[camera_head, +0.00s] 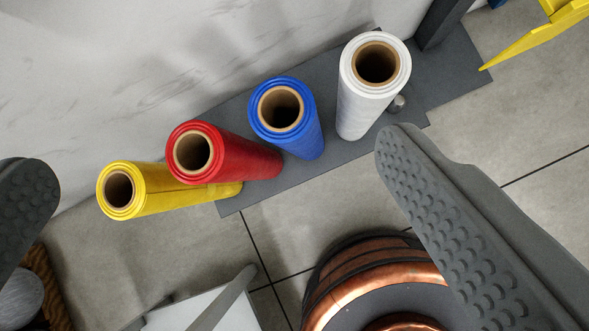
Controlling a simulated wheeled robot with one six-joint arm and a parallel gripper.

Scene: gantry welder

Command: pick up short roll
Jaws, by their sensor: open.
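Four upright rolls with cardboard cores stand in a row against the wall: yellow (150,190), red (236,160), blue (302,137) and white (362,108). The yellow roll's top looks smallest and the white roll's largest; I cannot tell for sure which is the short roll. My gripper (215,158) is open and empty. Its left finger is at the left edge and its right finger reaches in from the lower right. The rolls appear between the fingertips in the picture, with no visible contact.
The rolls stand along a dark grey base plate (232,203) by a pale marbled wall (120,70). A copper wire spool (345,280) is at the bottom, beside a white surface (190,310). A yellow part (530,42) is at the upper right. Tiled floor (330,210) between is clear.

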